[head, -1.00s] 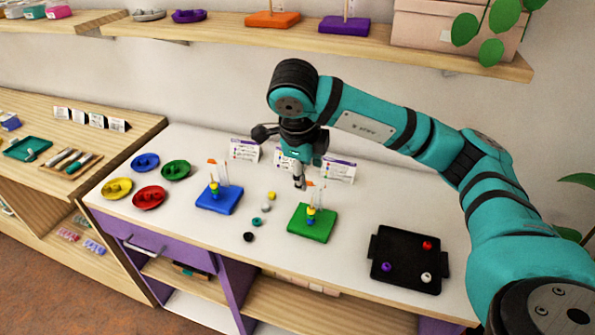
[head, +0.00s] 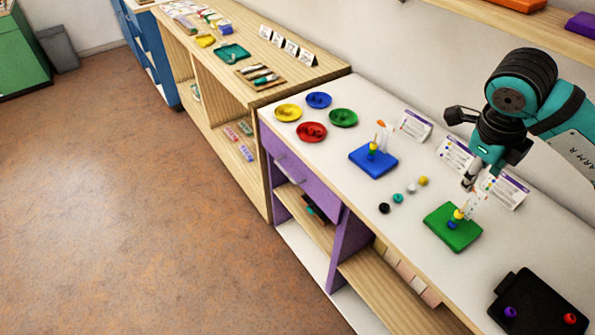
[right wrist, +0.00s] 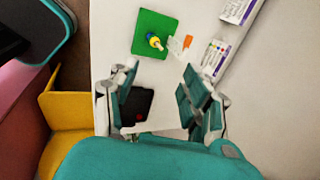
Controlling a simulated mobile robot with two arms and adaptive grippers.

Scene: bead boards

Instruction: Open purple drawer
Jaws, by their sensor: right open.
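The purple drawer (head: 300,178) is in the front of the white table, below the colored dishes, and looks shut. Its grey handle (head: 289,168) shows on its face. My right gripper (head: 468,182) is above the table by the green bead board, far from the drawer. In the right wrist view my right gripper (right wrist: 158,92) has its fingers apart with nothing between them; the green board (right wrist: 155,35) lies beyond them. My left gripper does not show.
Blue (head: 373,160) and green (head: 453,227) bead boards, loose beads, cards and a black tray (head: 540,305) stand on the table. Several colored dishes (head: 311,132) sit above the drawer. A wooden shelf unit (head: 250,100) adjoins at left. The floor (head: 150,220) before the drawer is clear.

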